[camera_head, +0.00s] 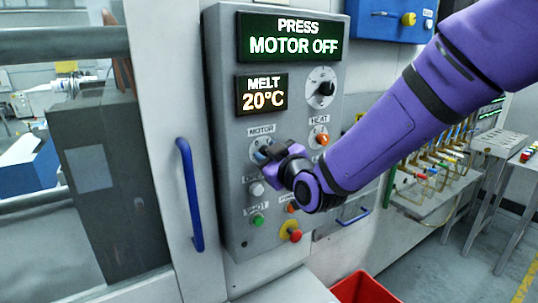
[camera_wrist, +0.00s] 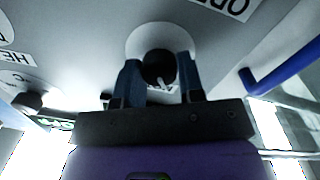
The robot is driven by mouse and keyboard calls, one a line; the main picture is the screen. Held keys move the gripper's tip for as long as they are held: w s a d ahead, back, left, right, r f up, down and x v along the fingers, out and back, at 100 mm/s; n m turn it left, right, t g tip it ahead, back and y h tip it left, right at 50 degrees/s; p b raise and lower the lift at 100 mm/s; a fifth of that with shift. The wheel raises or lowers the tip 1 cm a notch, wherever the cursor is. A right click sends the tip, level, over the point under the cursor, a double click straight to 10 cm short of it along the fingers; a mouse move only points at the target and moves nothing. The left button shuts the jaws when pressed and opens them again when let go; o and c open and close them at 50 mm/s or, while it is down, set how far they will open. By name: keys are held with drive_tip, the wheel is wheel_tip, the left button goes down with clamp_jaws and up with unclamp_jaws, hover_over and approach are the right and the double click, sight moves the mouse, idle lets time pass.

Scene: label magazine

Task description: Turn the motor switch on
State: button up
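The motor switch is a dark round knob (camera_wrist: 158,67) on a pale round plate (camera_wrist: 143,38), between my fingers in the wrist view. In the head view, my gripper (camera_head: 265,153) is at the switch under the MOTOR label (camera_head: 262,130) and hides most of it. The wrist view shows my gripper (camera_wrist: 160,75) with its fingers apart, one on each side of the knob. I cannot tell whether they touch it. The panel display (camera_head: 292,37) reads "PRESS MOTOR OFF".
Several push buttons lie below, with a red stop button (camera_head: 294,236) near the panel's bottom. A blue handle (camera_head: 191,195) stands left of the panel. A red bin (camera_head: 362,290) is below.

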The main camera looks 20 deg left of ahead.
drive_tip(key=shift+m, duration=0.3)
drive_tip(key=m, duration=1.3)
drive_tip(key=shift+w+d, duration=0.1)
idle(0.7)
drive_tip(key=o, duration=0.9)
drive_tip(key=v, duration=1)
drive_tip(key=shift+s+d+r, duration=0.15)
drive_tip(key=shift+s+d, duration=0.05)
drive_tip(key=shift+d, duration=0.15)
